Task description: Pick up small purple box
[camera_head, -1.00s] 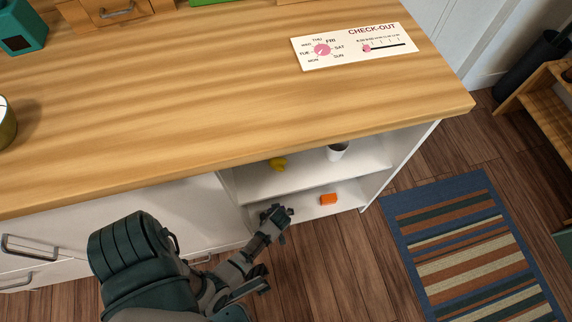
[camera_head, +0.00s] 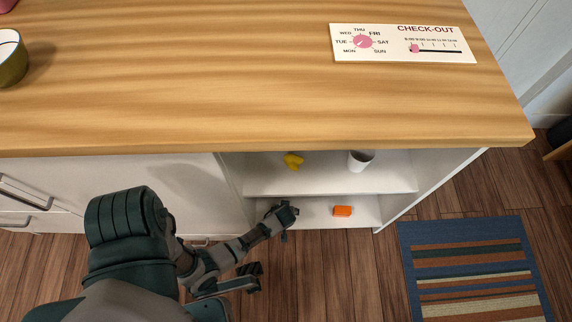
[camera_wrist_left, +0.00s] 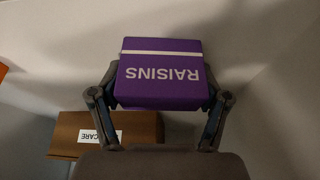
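The small purple box (camera_wrist_left: 160,76), marked RAISINS with the letters upside down, sits between the two fingers of my left gripper (camera_wrist_left: 163,88) in the left wrist view. The fingers lie along its left and right edges, but I cannot tell whether they press on it. In the head view my left gripper (camera_head: 284,214) is at the left part of the lower shelf, below the countertop. The purple box cannot be made out there.
A brown box (camera_wrist_left: 145,128) with a CARE label is below the purple box in the wrist view. An orange item (camera_head: 342,211) is on the lower shelf (camera_head: 318,218). A yellow item (camera_head: 293,161) and a white cup (camera_head: 360,161) are on the upper shelf. The wooden countertop (camera_head: 250,90) overhangs.

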